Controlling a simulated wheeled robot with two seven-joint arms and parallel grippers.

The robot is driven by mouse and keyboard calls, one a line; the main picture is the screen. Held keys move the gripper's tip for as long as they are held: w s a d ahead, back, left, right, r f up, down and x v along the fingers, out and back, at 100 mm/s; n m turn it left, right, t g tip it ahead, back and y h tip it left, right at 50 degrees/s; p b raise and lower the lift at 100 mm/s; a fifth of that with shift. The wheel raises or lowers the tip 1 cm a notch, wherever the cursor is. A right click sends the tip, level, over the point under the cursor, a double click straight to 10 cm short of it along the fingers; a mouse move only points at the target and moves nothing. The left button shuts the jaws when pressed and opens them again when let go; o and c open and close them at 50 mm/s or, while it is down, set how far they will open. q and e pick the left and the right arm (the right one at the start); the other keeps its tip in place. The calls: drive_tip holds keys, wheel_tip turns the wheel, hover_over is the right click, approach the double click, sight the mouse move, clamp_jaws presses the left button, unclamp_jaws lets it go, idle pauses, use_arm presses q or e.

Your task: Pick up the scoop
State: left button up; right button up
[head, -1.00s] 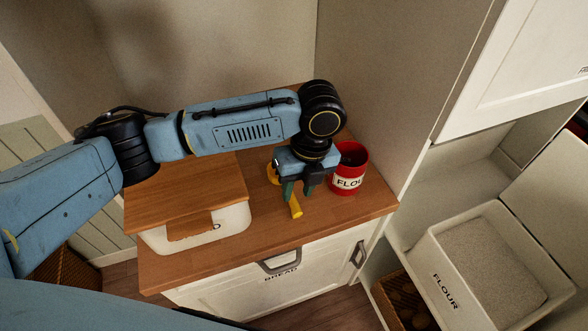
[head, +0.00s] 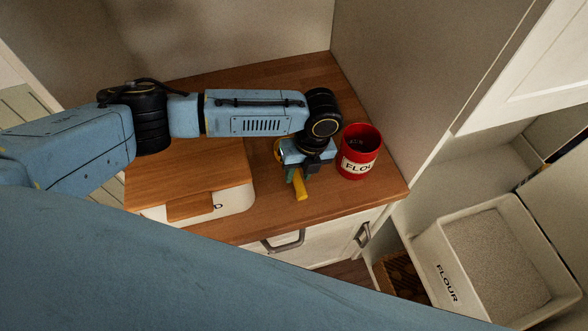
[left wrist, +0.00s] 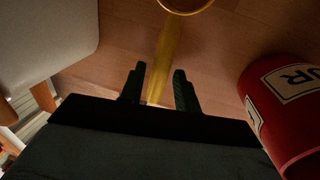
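The scoop (head: 300,187) has a yellow handle and lies on the wooden counter between the bread box and the red canister. Its far part is mostly hidden behind my left gripper in the head view. My left gripper (head: 300,174) is down over the handle. In the left wrist view the two dark fingers (left wrist: 159,88) stand apart, with the yellow scoop handle (left wrist: 166,60) running between them and visible gaps on both sides. The round rim of the scoop shows at the top of that view. My right gripper is in neither view.
A red flour canister (head: 361,158) stands close to the right of my left gripper. A white bread box (head: 236,200) with a wooden lid (head: 184,173) stands to the left. Wall panels close the counter (head: 270,218) behind and right. A flour bin (head: 440,247) sits lower right.

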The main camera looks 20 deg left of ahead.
use_arm(q)
drive_tip(key=shift+a+f, duration=0.2)
drive_tip(key=shift+f, duration=1)
drive_tip(key=shift+s+f, duration=0.1)
drive_tip(key=shift+f, duration=0.1)
drive_tip(key=shift+c, duration=0.4)
clamp_jaws()
drive_tip(key=shift+r, duration=0.2)
wheel_tip(320, 180, up, 10)
drive_tip(key=shift+f, duration=0.2)
drive_tip(key=shift+c, duration=0.9)
unclamp_jaws()
clamp_jaws()
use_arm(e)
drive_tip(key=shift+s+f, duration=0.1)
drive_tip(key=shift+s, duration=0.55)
